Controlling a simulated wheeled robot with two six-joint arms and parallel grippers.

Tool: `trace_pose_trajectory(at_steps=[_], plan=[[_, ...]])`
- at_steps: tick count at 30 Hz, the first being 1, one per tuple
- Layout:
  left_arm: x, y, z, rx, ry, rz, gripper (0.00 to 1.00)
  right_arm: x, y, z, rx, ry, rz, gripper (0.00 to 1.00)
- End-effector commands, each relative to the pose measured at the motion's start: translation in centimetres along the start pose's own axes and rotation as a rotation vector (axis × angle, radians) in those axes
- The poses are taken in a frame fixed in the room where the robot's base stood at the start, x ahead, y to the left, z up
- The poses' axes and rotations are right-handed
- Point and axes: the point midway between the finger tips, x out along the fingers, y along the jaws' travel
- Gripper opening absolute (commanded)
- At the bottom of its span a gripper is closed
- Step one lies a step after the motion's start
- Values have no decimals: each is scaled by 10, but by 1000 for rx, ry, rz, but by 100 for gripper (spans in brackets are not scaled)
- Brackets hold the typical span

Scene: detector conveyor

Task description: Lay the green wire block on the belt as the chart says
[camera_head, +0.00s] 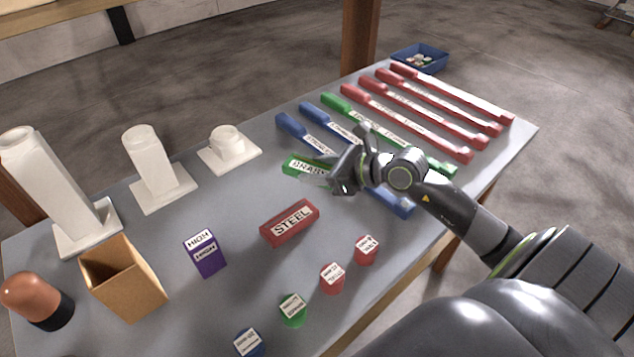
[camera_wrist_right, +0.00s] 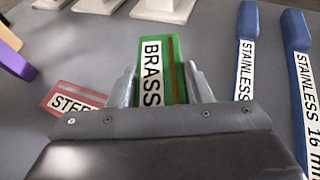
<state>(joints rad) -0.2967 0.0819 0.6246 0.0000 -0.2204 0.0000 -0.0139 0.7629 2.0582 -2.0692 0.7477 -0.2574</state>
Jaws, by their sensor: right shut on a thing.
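The green block (camera_head: 300,167), labelled BRASS, lies at the middle of the grey table. My right gripper (camera_head: 333,180) is shut on its near right end. In the right wrist view the green block (camera_wrist_right: 174,60) shows between the two fingers of my gripper (camera_wrist_right: 161,88), its label facing up. I cannot tell whether the block touches the table. My left gripper is not in view. I see no belt or chart that I can make out.
A red STEEL block (camera_head: 290,222) and a purple HIGH block (camera_head: 205,253) lie nearby. Blue wands (camera_head: 392,202), a green wand (camera_head: 385,130) and red wands (camera_head: 430,134) fill the right side. White stands (camera_head: 157,165) and an open brown box (camera_head: 124,278) stand left. Several small labelled discs (camera_head: 333,278) line the front.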

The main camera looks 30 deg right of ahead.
Motion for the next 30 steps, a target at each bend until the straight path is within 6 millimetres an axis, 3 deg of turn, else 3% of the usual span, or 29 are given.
trace_pose_trajectory(at_steps=[9, 21, 22, 23, 30], plan=[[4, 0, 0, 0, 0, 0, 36, 15, 0, -36, 1, 0, 0, 20], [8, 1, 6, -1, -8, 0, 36, 17, 0, -41, -1, -1, 1, 20], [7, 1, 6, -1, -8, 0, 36, 17, 0, -41, -2, 0, 1, 48], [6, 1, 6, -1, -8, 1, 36, 17, 0, -40, -2, 0, 1, 52], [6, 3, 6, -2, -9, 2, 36, 17, 0, -40, -1, 0, 1, 54]])
